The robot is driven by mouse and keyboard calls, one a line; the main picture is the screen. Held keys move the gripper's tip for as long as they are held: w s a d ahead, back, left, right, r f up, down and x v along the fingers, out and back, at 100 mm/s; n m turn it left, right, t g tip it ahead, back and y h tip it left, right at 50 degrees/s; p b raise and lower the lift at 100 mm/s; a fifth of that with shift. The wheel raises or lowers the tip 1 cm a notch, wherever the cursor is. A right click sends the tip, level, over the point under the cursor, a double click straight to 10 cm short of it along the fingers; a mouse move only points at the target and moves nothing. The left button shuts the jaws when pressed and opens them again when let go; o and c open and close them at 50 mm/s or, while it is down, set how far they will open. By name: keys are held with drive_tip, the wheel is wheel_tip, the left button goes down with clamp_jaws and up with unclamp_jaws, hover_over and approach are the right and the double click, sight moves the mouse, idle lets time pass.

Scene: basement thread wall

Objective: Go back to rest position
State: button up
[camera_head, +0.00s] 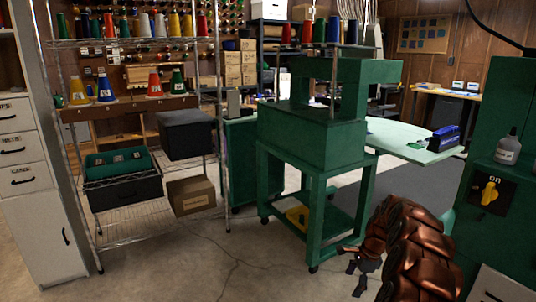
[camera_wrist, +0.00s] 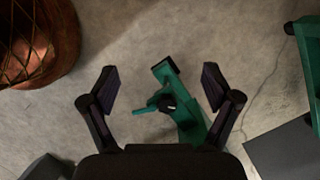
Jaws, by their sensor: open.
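My gripper (camera_head: 358,272) hangs low at the lower right in the head view, in front of the green machine stand. In the wrist view my gripper (camera_wrist: 161,88) is open, its two dark fingers spread wide apart. A green piece with a black knob (camera_wrist: 185,112) shows in the gap between the fingers. It appears to lie beyond them, and I see no finger touching it. The fingers hold nothing that I can make out.
A green machine on a wheeled stand (camera_head: 312,130) is at the centre. A wire shelf (camera_head: 125,205) with cones and boxes stands left, beside white drawers (camera_head: 35,170). A green cabinet with a yellow switch (camera_head: 489,192) is close right. Concrete floor (camera_head: 215,265) is clear in front.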

drive_tip(key=s+a+r+n+g, duration=0.1)
drive_tip(key=s+a+r+n, duration=0.9)
drive_tip(key=s+a+r, duration=0.55)
drive_tip(key=s+d+r+n+g+h, duration=0.1)
drive_tip(key=s+d+n+h, duration=0.2)
drive_tip(key=s, duration=1.2)
drive_tip(key=s+d+r+n, duration=0.1)
drive_tip(key=s+d+n, duration=0.3)
drive_tip(key=s, duration=1.1)
wheel_tip(320, 180, up, 24)
drive_tip(key=s+a+n+p, duration=0.1)
drive_tip(key=s+p, duration=0.1)
drive_tip(key=p, duration=2)
drive_tip(key=shift+s+a+n+p, duration=0.15)
drive_tip(key=shift+a+n+p, duration=0.05)
drive_tip(key=shift+n+p, duration=0.15)
drive_tip(key=shift+c, duration=0.3)
